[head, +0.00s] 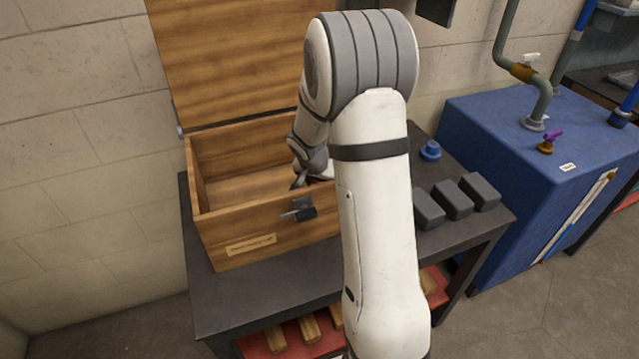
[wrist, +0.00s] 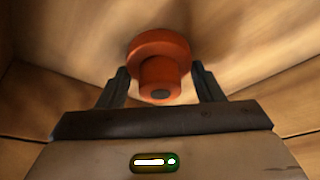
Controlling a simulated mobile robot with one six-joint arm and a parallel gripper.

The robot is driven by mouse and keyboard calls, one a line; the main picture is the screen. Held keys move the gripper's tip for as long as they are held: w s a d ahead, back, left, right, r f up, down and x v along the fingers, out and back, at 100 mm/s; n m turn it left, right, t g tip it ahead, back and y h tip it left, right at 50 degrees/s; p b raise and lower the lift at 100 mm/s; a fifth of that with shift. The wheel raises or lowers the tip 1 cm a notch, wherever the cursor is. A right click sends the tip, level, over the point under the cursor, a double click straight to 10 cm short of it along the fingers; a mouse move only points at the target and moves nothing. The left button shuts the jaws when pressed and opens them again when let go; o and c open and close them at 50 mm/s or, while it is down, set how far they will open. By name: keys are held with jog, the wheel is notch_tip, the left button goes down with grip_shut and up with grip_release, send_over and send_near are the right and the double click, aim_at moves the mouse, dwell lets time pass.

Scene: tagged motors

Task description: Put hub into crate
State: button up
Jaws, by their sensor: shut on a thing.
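In the wrist view an orange-red round hub (wrist: 160,72) with a wide flange and a narrower stub sits between the two fingers of my gripper (wrist: 160,88). The gripper is shut on it. Wooden walls and floor surround it there. In the head view the open wooden crate (head: 250,240) stands on the dark table, its lid raised against the wall. My gripper (head: 300,182) is inside or just above the crate's opening, partly hidden by my arm. The hub is hidden in the head view. I cannot tell whether the hub touches the crate floor.
A blue hub-like part (head: 430,151) and several dark grey blocks (head: 453,200) stand on the dark table (head: 245,297) right of my arm. A metal latch (head: 300,210) sits on the crate's front. A blue cabinet (head: 520,140) with pipes stands at the right.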

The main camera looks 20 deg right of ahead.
jog(key=o, duration=1.3)
jog(key=p+v, duration=0.1)
jog(key=v, duration=1.1)
jog(key=shift+s+r, duration=0.1)
jog(key=shift+r, duration=0.1)
